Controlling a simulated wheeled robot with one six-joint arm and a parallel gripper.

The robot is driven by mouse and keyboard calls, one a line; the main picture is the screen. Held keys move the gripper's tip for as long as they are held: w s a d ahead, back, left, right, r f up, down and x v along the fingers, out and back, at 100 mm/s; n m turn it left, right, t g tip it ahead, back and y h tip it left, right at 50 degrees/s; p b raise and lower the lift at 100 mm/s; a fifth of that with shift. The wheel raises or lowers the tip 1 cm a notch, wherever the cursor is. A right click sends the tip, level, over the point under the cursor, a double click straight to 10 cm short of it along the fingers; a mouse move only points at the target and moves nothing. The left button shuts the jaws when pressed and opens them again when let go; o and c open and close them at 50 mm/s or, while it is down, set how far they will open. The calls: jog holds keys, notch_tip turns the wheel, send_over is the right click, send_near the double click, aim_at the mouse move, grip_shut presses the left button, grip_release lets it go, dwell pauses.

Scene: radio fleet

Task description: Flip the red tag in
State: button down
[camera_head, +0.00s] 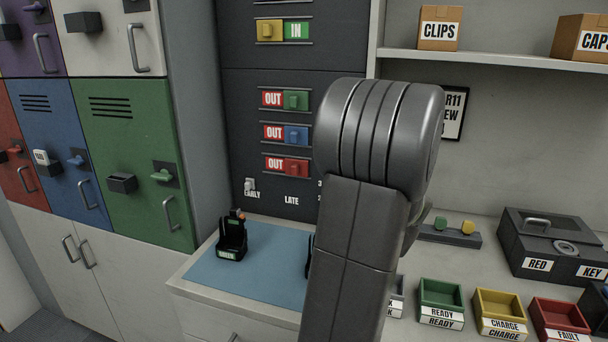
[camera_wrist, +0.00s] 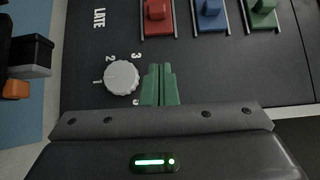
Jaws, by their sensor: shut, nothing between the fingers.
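The red tag (camera_head: 298,167) sits at the right end of its slot on the dark board, with the word OUT showing to its left. It also shows at the top of the wrist view (camera_wrist: 157,14), on its rails. My gripper (camera_wrist: 160,72) is shut and empty, its green fingers together below the red tag in the wrist view, apart from it. In the head view my arm hides the gripper. The blue tag (camera_head: 295,135) and the green tag (camera_head: 296,100) also show OUT. The yellow tag (camera_head: 268,30) sits left with IN showing.
A white dial (camera_wrist: 122,77) is just left of my fingers in the wrist view. A small switch (camera_head: 250,186) is under the tag rows. A black holder (camera_head: 232,240) stands on the blue mat (camera_head: 262,272). Labelled bins, such as the green one (camera_head: 441,290), line the counter.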

jog(key=p, duration=0.4)
send_near(299, 169)
jog(key=w, duration=0.4)
jog(key=shift+w+a+r, duration=0.1)
jog(key=shift+w+a, duration=0.05)
jog(key=shift+a, duration=0.25)
jog(key=shift+w+a+r, duration=0.1)
jog(key=shift+w+a, duration=0.05)
jog(key=shift+a, duration=0.25)
jog(key=shift+w+a+p, duration=0.15)
jog(key=shift+a+p, duration=0.15)
jog(key=shift+a, duration=0.2)
jog(key=shift+a+f, duration=0.1)
